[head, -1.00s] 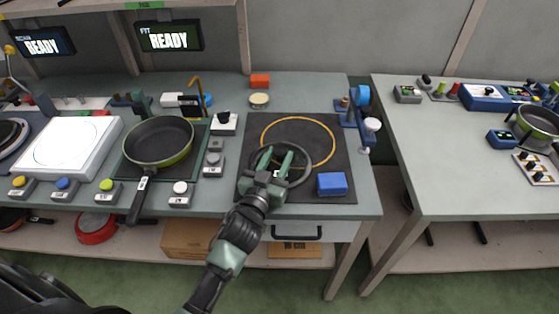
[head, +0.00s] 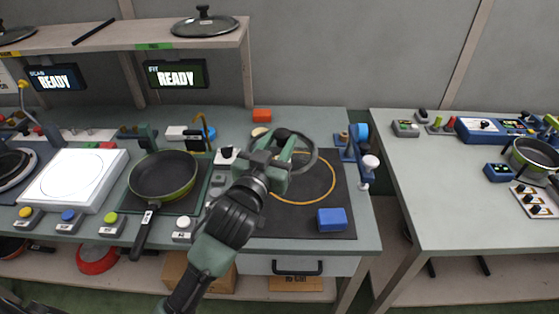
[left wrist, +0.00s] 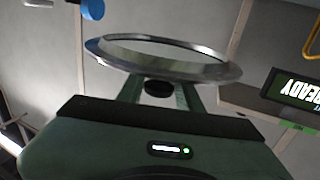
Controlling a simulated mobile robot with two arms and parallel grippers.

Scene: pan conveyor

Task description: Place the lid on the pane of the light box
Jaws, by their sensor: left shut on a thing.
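My left gripper (head: 284,150) is shut on a round lid (head: 316,154) with a see-through middle and a metal rim, held up above the dark mat. In the left wrist view the lid (left wrist: 222,72) spans the fingertips (left wrist: 160,90), which close at its dark knob. The lid looks tilted in the head view. The light box is the white box (head: 112,160) at the left, its pale square pane (head: 72,176) bearing a thin circle outline and nothing on it. My right gripper is not in view.
A green-sided frying pan (head: 163,177) stands between the light box and my left arm. A blue block (head: 332,219) lies on the dark mat (head: 340,190), which has an orange ring. Above, a shelf (head: 130,36) holds another lid (head: 205,25). Buttons line the front edge.

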